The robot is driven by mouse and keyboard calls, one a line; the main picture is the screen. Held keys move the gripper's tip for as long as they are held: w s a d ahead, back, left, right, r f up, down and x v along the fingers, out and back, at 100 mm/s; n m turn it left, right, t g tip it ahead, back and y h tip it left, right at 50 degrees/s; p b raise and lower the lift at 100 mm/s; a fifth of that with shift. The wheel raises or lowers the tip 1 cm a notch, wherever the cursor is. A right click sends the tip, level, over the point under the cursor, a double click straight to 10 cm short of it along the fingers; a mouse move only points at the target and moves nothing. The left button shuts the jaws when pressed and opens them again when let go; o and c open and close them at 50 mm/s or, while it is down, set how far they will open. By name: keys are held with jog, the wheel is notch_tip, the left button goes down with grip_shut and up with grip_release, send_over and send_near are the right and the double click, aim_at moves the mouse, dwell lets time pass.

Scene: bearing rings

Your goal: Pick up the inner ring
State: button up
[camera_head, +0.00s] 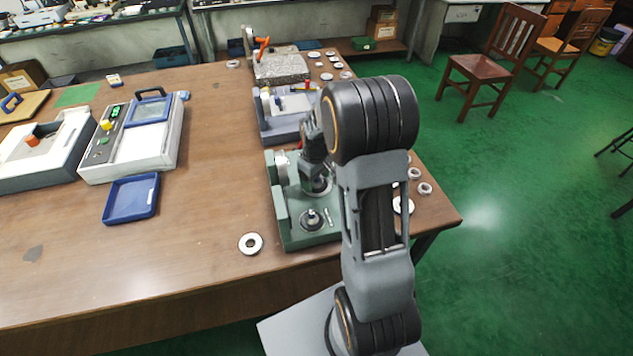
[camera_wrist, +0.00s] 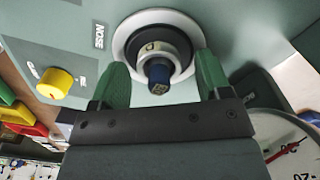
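In the wrist view, a ring-shaped part with a pale outer band (camera_wrist: 127,34) sits around a dark post with a blue tip (camera_wrist: 158,72) on a grey-green fixture. I cannot tell for sure which band is the inner ring. My gripper (camera_wrist: 161,60) has its two green fingers apart, one on each side of the post, with nothing clearly pinched between them. Whether the fingers touch the ring is unclear. A loose ring (camera_head: 251,244) lies on the table left of the fixture.
The wooden table (camera_head: 200,215) is clear at front left. A blue tray (camera_head: 131,198) and a white instrument (camera_head: 138,135) stand left. Several rings (camera_head: 403,205) lie right of my arm. Another fixture (camera_head: 283,112) stands behind. The wrist view shows a yellow knob (camera_wrist: 54,83) and a dial (camera_wrist: 292,148).

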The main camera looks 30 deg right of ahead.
jog(key=c, duration=1)
jog(key=shift+r, duration=0.15)
